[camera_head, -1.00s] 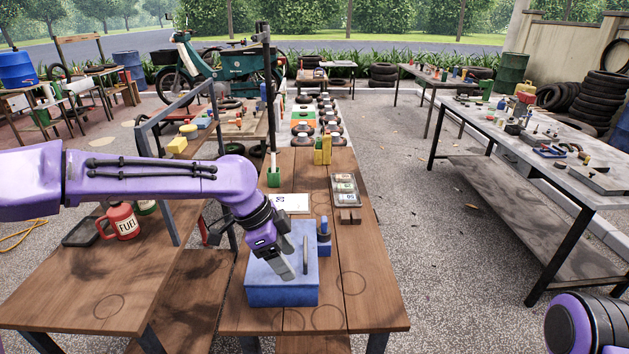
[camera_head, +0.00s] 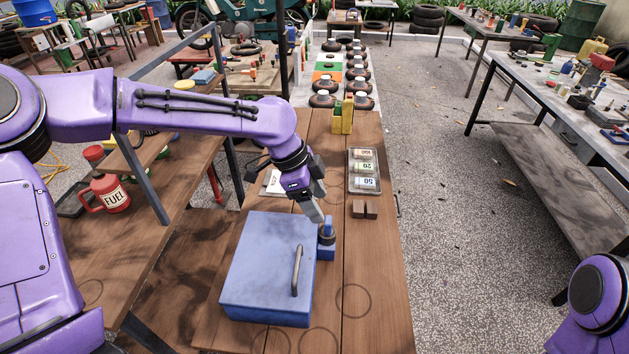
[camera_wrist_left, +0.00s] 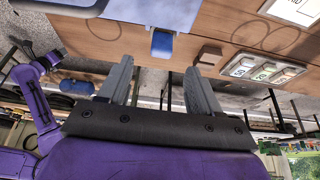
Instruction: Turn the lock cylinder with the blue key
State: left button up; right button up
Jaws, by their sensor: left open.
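A blue box (camera_head: 262,265) with a grey bar handle (camera_head: 297,270) sits on the wooden bench. A small blue piece with a dark round part (camera_head: 326,238) stands against the box's right side. It shows as a blue block (camera_wrist_left: 162,43) in the left wrist view, centred beyond my fingertips. I cannot clearly make out the key or the lock cylinder. My left gripper (camera_head: 316,212) points down just above the small blue piece and partly covers it. In the left wrist view its two fingers (camera_wrist_left: 157,72) are apart with nothing between them. My right gripper is out of view.
A yellow holder (camera_head: 347,112) stands farther back. A red fuel can (camera_head: 107,193) is on the left bench. The bench's front right is clear.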

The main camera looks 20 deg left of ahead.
aim_at(327, 219)
pick_arm(q)
jog(key=x, duration=0.7)
jog(key=shift+w+f, duration=0.15)
jog(key=shift+w, duration=0.25)
jog(key=shift+s, duration=0.4)
jog(key=shift+w, duration=0.2)
jog(key=c, duration=1)
jog(key=shift+s+p, duration=0.1)
jog(key=shift+p, duration=0.25)
jog(key=shift+c, duration=0.2)
